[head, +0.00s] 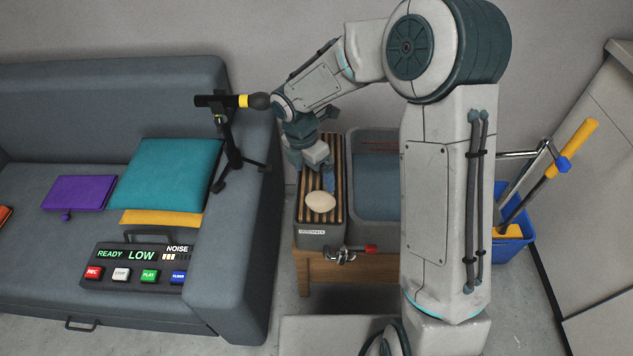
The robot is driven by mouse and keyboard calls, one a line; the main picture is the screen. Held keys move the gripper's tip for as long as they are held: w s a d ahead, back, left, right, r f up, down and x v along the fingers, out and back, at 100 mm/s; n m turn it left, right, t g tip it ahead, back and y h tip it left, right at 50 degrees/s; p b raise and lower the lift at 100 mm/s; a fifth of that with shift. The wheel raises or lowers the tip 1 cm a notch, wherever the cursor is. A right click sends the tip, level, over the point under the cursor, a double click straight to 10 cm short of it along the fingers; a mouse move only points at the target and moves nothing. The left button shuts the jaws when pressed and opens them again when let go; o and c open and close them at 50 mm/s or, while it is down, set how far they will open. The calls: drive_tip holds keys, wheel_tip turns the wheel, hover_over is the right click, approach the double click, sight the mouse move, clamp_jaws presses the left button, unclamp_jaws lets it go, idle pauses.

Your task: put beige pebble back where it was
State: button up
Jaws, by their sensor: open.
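The beige pebble (320,202) is a smooth, pale oval. It rests on the slatted wooden top (306,215) of a grey box beside the sofa, toward the near end. My gripper (325,180) is just behind the pebble, low over the slats, with its jaws open. The fingertips are small in the view and partly hidden by the wrist and the pebble. I cannot tell whether they touch the pebble.
A microphone on a tripod (232,140) stands on the sofa arm (245,240), close to my arm. A water-filled basin (375,190) adjoins the slats. A tap (348,254) juts from the front. A recorder panel (140,268) and cushions lie on the sofa. A blue bucket (512,248) stands right.

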drive_tip(key=s+d+r+m, duration=0.7)
drive_tip(key=d+r+m, duration=0.2)
drive_tip(key=r+m, duration=0.15)
drive_tip(key=s+d+r+m+t+y, duration=0.1)
drive_tip(key=s+d+r+m, duration=0.1)
drive_tip(key=s+m, duration=0.4)
drive_tip(key=s+d+r+m+t+y, duration=0.1)
drive_tip(key=s+d+m, duration=0.4)
drive_tip(key=m, duration=0.5)
drive_tip(key=shift+s+r, duration=0.35)
drive_tip(key=shift+s, duration=0.25)
wheel_tip(320, 180, up, 15)
drive_tip(key=t+p, duration=0.1)
drive_tip(key=p, duration=1.2)
drive_tip(key=shift+f, duration=0.1)
